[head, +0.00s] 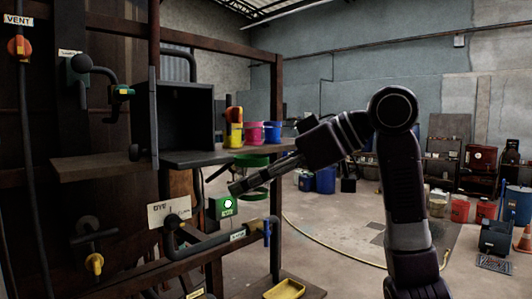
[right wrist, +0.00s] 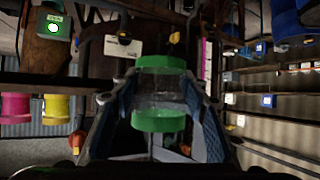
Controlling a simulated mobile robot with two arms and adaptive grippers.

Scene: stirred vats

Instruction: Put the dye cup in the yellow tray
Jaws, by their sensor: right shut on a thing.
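The dye cup, a clear cylinder with green bands at top and bottom, shows in the right wrist view (right wrist: 160,122) between the fingers of my right gripper (right wrist: 160,88). In the head view my right gripper (head: 248,184) reaches in from the right, with the cup's green band (head: 252,160) at its fingertips. It is shut on the cup and holds it in the air in front of the rack. The yellow tray (head: 284,291) sits low at the bottom edge of the head view, below the cup. My left gripper is not in view.
A shelf (head: 190,160) behind the cup carries yellow, pink (head: 253,132) and blue containers. A green button box (head: 222,206), a DYE sign (head: 168,211) and a pipe with a blue handle (head: 267,231) are close by.

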